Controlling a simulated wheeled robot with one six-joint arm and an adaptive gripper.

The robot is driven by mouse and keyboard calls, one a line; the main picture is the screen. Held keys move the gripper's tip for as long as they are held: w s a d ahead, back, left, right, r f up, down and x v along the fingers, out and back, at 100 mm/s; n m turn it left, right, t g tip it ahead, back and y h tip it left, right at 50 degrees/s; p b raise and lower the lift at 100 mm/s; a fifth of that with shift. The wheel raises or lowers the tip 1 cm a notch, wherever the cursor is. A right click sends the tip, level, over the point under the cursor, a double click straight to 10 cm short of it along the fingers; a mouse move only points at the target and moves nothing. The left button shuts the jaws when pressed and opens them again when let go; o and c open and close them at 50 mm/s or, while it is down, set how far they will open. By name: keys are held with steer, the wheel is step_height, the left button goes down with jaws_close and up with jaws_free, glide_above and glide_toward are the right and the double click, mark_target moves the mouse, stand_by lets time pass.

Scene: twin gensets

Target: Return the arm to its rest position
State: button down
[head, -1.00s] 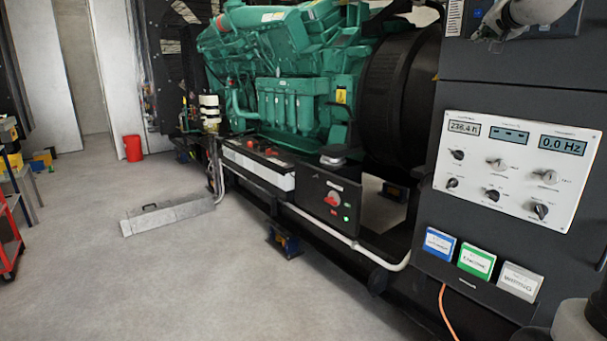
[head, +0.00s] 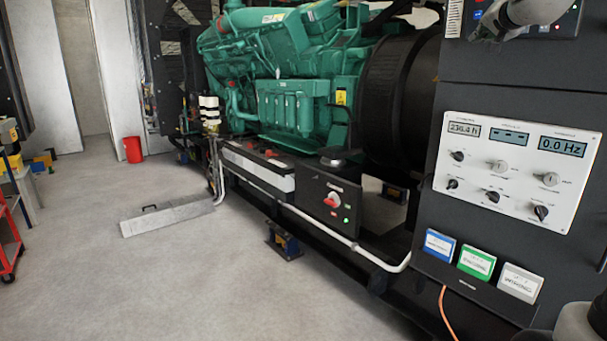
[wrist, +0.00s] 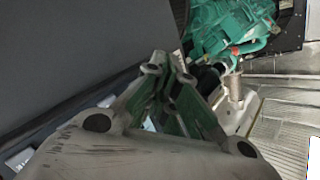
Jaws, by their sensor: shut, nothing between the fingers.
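My gripper (wrist: 160,72) fills the lower middle of the wrist view. Its grey fingers with green inner faces come together at the tips, and nothing shows between them. In the head view, a grey piece of my arm's end (head: 510,15) shows at the top right edge, in front of the upper dark control cabinet (head: 515,65). The rest of the arm is mostly out of frame there. In the wrist view, a dark flat surface (wrist: 80,60) lies to the left of the fingers, and the green engine (wrist: 225,25) is beyond them at the top right.
A white meter panel (head: 520,170) with knobs and several colored cards below it are on the cabinet. The green genset (head: 290,80) stands behind a low black switch box (head: 325,195).

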steer(key=s+a+f+n+g+y, duration=0.1)
steer(key=s+f+g, duration=0.15)
steer(key=f, duration=0.35)
steer(key=s+a+f+n+g, duration=0.1)
steer(key=s+f+g, duration=0.1)
steer(key=s+f, duration=0.3)
steer(key=s+a+f+n+g+y, duration=0.1)
steer(key=s+a+f+n+g, duration=0.1)
steer(key=f, duration=0.5)
steer(key=s+a+f+n+g, duration=0.1)
steer(key=s+f, duration=0.4)
steer(key=s, duration=0.5)
steer(key=s+a+f+n+g, duration=0.2)
steer(key=s+f, duration=0.4)
steer(key=s, duration=0.5)
steer(key=s+a+f+n+g, duration=0.1)
steer(key=s+f, duration=0.4)
steer(key=s, duration=0.5)
steer(key=shift+s+a+f+n+g, duration=0.2)
steer(key=shift+s+a+n+g, duration=0.15)
steer(key=shift+a+g, duration=0.55)
